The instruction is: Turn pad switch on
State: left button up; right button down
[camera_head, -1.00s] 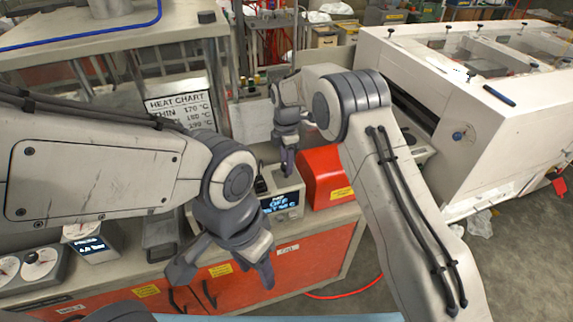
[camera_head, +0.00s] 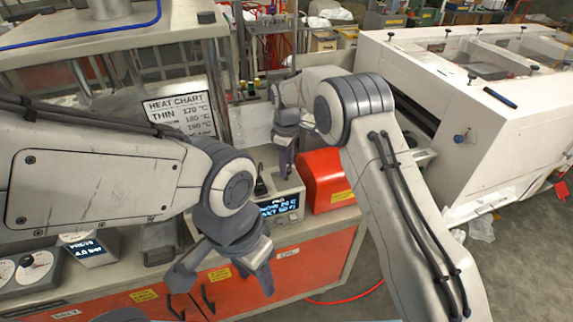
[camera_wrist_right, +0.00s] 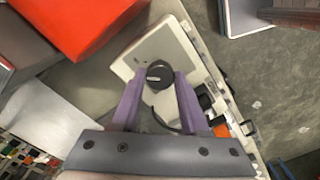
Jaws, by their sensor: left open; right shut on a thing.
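The pad control box (camera_head: 289,188), a pale box on the bench, has a lit blue-white display (camera_head: 280,207) with two lines of text that are too small to read surely. My right gripper (camera_head: 287,166) reaches down over the box top. In the right wrist view, the right gripper (camera_wrist_right: 158,80) is shut on a round black knob (camera_wrist_right: 159,72) with a light pointer mark on the box's pale face (camera_wrist_right: 172,47). My left gripper (camera_head: 224,282) is open and empty, in front of the bench's red cabinet front.
A red housing (camera_head: 325,178) stands right beside the box. A press display (camera_head: 86,249) and dials (camera_head: 34,266) sit at the left of the bench. A heat chart (camera_head: 181,115) stands behind. A large white machine (camera_head: 470,110) is at the right.

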jog(key=shift+w+r+m, duration=0.1)
jog(key=shift+r+m, duration=0.05)
jog(key=shift+m, duration=0.25)
jog(key=shift+c, duration=2.1)
grip_release()
notch_tip(320, 180, up, 10)
jog(key=b, duration=0.3)
jog(key=shift+r, duration=0.2)
